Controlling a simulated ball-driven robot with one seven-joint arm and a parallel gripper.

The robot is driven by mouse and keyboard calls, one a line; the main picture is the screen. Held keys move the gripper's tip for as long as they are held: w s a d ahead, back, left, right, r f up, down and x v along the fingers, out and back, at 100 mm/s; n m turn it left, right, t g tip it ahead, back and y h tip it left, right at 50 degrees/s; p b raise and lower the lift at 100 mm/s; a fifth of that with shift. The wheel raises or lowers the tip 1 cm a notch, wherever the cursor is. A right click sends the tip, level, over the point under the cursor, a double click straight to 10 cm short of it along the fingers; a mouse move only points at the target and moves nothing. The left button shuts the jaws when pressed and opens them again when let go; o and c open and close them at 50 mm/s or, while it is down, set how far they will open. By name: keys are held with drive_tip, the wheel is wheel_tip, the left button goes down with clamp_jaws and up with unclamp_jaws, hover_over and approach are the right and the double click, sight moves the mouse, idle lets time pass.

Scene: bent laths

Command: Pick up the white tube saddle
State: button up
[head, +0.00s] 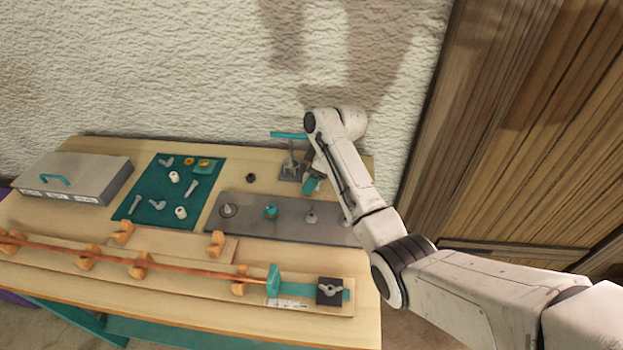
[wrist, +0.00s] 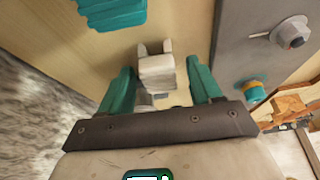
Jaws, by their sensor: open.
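The white tube saddle (wrist: 157,72) shows in the wrist view as a small pale block with two upright prongs and a gap between them. It is on the light wooden surface, between the two teal fingers of my gripper (wrist: 160,72). The fingers are open, with a visible gap on each side of the saddle. The lower part of the saddle is partly hidden by the gripper's dark bar. In the head view my gripper (head: 311,184) is low at the back right of the bench, and I cannot make out the saddle there.
A teal-handled stand (head: 289,136) is near my gripper. A green mat (head: 150,208) holds small parts. A grey case (head: 80,172) stands left; a long lath runs in front.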

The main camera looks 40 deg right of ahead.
drive_tip(key=shift+f, duration=0.1)
drive_tip(key=shift+c, duration=0.2)
drive_tip(key=c, duration=1.1)
drive_tip(key=shift+c, duration=0.2)
